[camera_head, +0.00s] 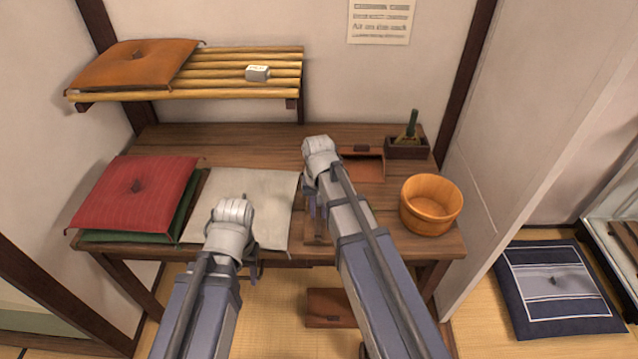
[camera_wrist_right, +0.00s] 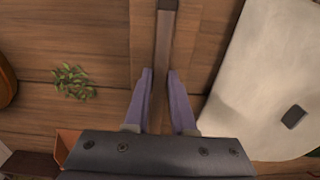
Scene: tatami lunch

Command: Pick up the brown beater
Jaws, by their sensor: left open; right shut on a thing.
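A dark brown bar (camera_wrist_right: 166,40), which looks like the brown beater's handle, runs between the fingers of my right gripper (camera_wrist_right: 159,74) in the right wrist view. The gripper is shut on it, over the wooden table. In the head view a brown part (camera_head: 317,228) shows just below my right gripper (camera_head: 314,207), mostly covered by my arm. I cannot tell whether the beater touches the table. My left gripper (camera_head: 250,268) is open at the table's front edge, mostly hidden behind its own wrist.
The table (camera_head: 235,143) holds a red cushion (camera_head: 140,190) on a green one, a cream cover (camera_head: 270,195), a wooden bucket (camera_head: 431,222), a tray (camera_head: 366,169) and a dark box (camera_head: 405,150). Green leaves (camera_wrist_right: 73,81) lie near. A shelf (camera_head: 220,85) hangs above.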

